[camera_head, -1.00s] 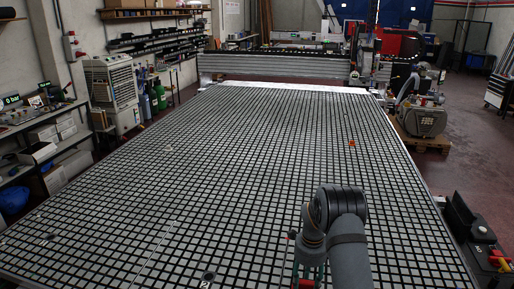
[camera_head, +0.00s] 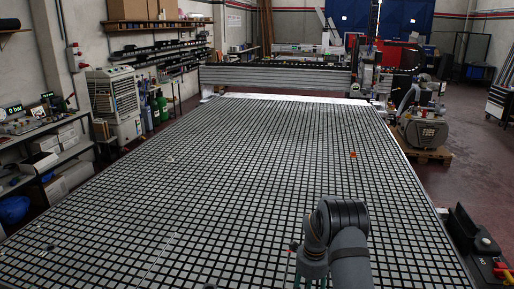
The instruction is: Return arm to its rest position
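My grey arm (camera_head: 343,232) shows at the bottom, right of centre, bent over the near part of the grid table (camera_head: 200,180). Its rounded dark joint is uppermost, and one link runs down out of the picture. Part of the arm's far end shows at the lower left of the joint, cut by the bottom edge. My gripper's fingers are not visible, so its opening does not show.
A small orange object (camera_head: 353,155) lies on the table, far right of centre. A grey gantry beam (camera_head: 275,77) crosses the table's far end. A black box (camera_head: 470,235) stands at the right edge. Most of the table surface is clear.

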